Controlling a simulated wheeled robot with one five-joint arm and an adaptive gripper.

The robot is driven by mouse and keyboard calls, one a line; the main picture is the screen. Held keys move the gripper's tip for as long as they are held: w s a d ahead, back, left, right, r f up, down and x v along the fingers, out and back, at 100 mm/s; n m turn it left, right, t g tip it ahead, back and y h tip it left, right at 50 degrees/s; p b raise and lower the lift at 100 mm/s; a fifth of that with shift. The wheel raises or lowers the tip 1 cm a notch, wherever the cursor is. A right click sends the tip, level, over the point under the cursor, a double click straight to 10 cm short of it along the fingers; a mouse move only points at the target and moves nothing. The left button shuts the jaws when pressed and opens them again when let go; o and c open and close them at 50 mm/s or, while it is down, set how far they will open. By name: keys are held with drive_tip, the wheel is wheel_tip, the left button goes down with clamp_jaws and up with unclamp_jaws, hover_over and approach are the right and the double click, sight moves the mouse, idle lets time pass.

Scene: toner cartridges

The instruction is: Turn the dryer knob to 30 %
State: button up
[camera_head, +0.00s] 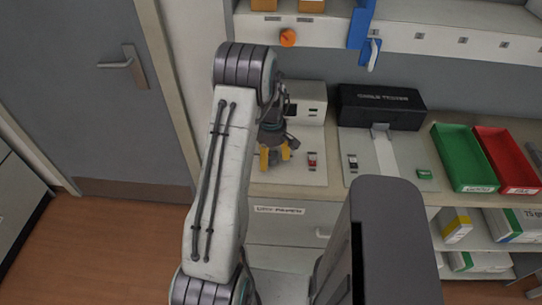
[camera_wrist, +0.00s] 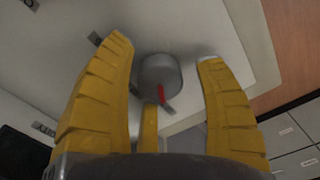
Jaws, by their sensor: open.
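A grey round knob (camera_wrist: 158,72) with a red pointer mark shows in the wrist view, on a pale panel. My gripper (camera_wrist: 166,54) is open, with its yellow fingers spread to the left and right of the knob and a gap on each side. A third yellow finger shows below the knob. In the head view my gripper (camera_head: 274,158) is low over the left end of the bench, at a pale device. The knob cannot be made out there, behind my arm and gripper. I cannot read a scale value at the pointer.
A red-marked switch (camera_head: 312,160) sits right of my gripper. Farther right are a black case (camera_head: 381,106), a green tray (camera_head: 448,139) and a red tray (camera_head: 505,144). An orange knob (camera_head: 288,38) is on the shelf edge above. A door (camera_head: 90,110) stands left.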

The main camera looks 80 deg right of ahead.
drive_tip(key=shift+c, duration=0.2)
drive_tip(key=c, duration=1.2)
